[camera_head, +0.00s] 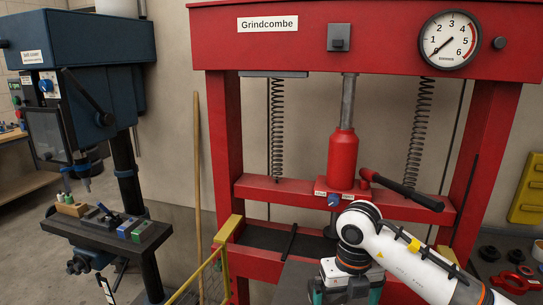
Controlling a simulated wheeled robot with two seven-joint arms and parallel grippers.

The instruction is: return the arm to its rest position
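My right arm (405,262), white with black joints, reaches in from the lower right. Its wrist bends down in front of the red press. My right gripper (346,288), with white and teal parts, is at the bottom edge. Its fingertips are cut off or hidden, so I cannot tell whether it is open or holds anything. My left arm and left gripper are not in view.
The red hydraulic press (343,152) stands close behind my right arm, with a black-gripped pump lever (402,190). A blue drill press (85,40) and its table (100,235) stand at left. Dark round parts and a red part (517,282) lie at lower right.

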